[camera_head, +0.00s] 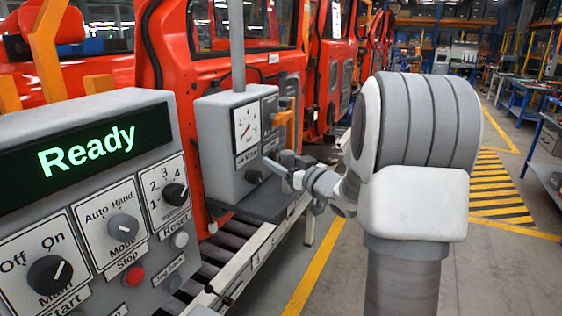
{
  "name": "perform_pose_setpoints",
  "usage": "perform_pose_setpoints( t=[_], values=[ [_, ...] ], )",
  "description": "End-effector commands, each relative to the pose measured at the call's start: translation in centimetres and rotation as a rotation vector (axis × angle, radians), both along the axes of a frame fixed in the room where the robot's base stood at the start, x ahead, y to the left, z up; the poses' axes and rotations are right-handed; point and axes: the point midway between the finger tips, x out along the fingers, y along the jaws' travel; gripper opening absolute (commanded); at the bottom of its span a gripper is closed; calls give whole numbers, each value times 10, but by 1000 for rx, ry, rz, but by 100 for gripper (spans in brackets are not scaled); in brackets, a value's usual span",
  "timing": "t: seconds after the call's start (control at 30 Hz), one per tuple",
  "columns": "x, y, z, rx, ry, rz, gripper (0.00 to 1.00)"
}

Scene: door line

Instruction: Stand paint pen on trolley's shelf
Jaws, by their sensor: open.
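My gripper (280,170) is at the middle of the head view, at the end of my grey and white arm. It is small there and partly seen from behind; its jaws are open. It is in front of the lower right part of a grey gauge box, close to a dark knob (254,177). I cannot tell whether it touches the box. I cannot make out a paint pen. No trolley shelf can be clearly identified; my arm hides part of the middle and right.
A control panel (95,200) showing "Ready" fills the near left. The gauge box (225,150) stands on a dark ledge beside a slatted conveyor (225,255). Red door frames (165,50) line the left. Blue workbenches (525,100) stand right; the striped floor (500,190) is clear.

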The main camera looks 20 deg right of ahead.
Motion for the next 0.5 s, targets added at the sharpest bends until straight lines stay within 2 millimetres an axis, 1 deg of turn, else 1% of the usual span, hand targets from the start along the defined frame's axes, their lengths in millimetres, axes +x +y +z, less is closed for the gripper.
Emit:
perform_pose_setpoints(
  t=[0.07,0.17,0.5],
  values=[
    [0,0,5,0,0,0,67],
    [-13,-4,2,-1,0,-3,67],
    [-85,-17,2,-1,-1,-3,67]
  ],
)
